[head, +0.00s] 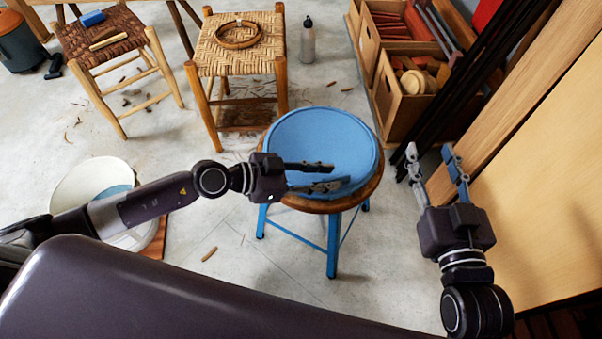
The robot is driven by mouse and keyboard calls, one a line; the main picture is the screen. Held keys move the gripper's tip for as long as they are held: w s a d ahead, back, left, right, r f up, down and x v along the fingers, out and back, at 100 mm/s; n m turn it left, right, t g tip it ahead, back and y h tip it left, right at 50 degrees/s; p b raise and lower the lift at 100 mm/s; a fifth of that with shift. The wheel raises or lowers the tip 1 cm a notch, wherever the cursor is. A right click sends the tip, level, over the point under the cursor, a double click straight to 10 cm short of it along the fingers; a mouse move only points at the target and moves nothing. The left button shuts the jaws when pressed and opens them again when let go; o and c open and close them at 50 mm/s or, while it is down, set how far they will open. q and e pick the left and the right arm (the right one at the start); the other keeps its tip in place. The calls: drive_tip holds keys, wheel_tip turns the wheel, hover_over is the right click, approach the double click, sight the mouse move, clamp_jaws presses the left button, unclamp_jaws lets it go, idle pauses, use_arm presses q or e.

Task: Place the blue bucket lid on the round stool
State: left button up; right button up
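The blue bucket lid (322,132) lies face up on the round stool (374,184) in the head view. It covers most of the seat, and the wooden rim shows along the right and front. The stool has blue legs. My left gripper (331,176) reaches in from the left over the front part of the lid. Its two fingers are apart, and I cannot tell whether they touch the lid. My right gripper (429,152) is open and empty, to the right of the stool.
Two woven stools (238,66) (98,45) stand at the back left. Wooden crates (402,108) stand behind on the right, beside leaning boards (520,100). A white bucket (88,187) is at the left. A bottle (308,42) stands at the back.

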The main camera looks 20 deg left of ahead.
use_arm(q)
drive_tip(key=v, duration=0.5)
drive_tip(key=shift+s+a, duration=0.2)
drive_tip(key=shift+a, duration=0.15)
drive_tip(key=v, duration=0.3)
drive_tip(key=shift+a+r, duration=0.1)
drive_tip(key=shift+a, duration=0.05)
drive_tip(key=w+d+r+n+t+h, duration=0.1)
drive_tip(key=d+r+t, duration=0.15)
drive_tip(key=r, duration=0.25)
drive_tip(key=w+d+r+n+t, duration=0.1)
drive_tip(key=d+r+n+t, duration=0.1)
drive_tip(key=r+t, duration=0.3)
drive_tip(key=shift+w+a+r+n+t+y, duration=0.1)
drive_tip(key=shift+a+n+t+y, duration=0.15)
drive_tip(key=shift+a+n+y, duration=0.95)
drive_tip(key=shift+a+f+n+t+y, duration=0.1)
drive_tip(key=shift+a+n+t+y, duration=0.3)
drive_tip(key=shift+n+y, duration=0.95)
drive_tip(key=shift+w+a+r+n+t+y, duration=0.1)
drive_tip(key=shift+a+n+y, duration=0.7)
drive_tip(key=shift+y, duration=1.05)
use_arm(e)
drive_tip(key=shift+s+d+f+g, duration=0.1)
drive_tip(key=shift+s+f+g, duration=0.1)
drive_tip(key=shift+f+g, duration=0.55)
drive_tip(key=shift+f+t, duration=0.15)
drive_tip(key=shift+t, duration=0.1)
